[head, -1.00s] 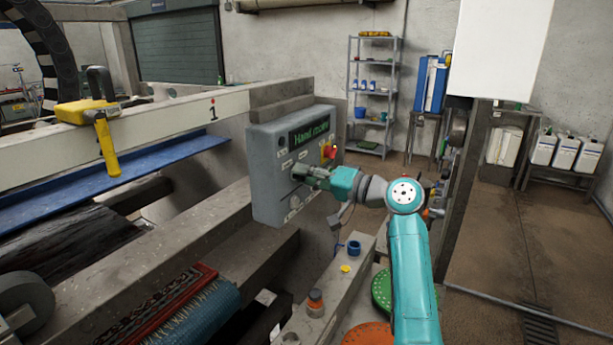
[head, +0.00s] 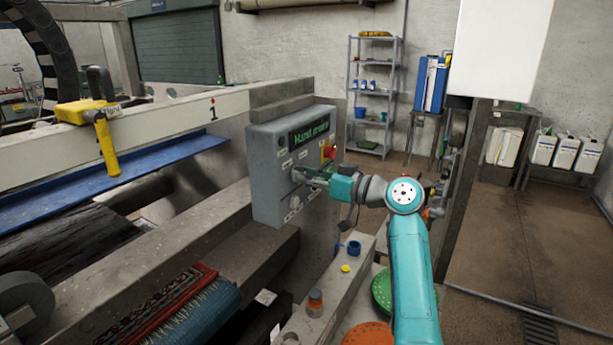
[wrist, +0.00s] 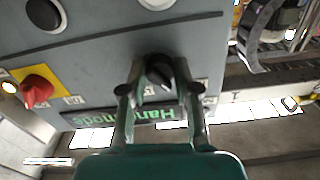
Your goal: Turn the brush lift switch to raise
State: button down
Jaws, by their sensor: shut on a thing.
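The grey control box (head: 266,205) hangs on the machine frame, its display lit with green text reading "Hand mode". My gripper (head: 299,174) reaches its front face from the right. In the wrist view my gripper (wrist: 158,88) has one finger on each side of a black rotary switch (wrist: 160,70) and is shut on it. The display (wrist: 150,118) shows behind the fingers, upside down. The switch is hidden by the fingers in the head view. Its label and exact pointing direction cannot be read.
A red switch on a yellow plate (wrist: 38,90) sits beside the held switch. A black round control (wrist: 45,14) is at the wrist view's upper left.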

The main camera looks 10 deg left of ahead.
jog(key=shift+f+n, duration=0.1)
jog(key=shift+n, duration=0.5)
jog(key=c, duration=0.8)
grip_release()
jog(key=shift+c, duration=0.2)
jog(key=v, duration=1.2)
jog(key=shift+d, duration=0.15)
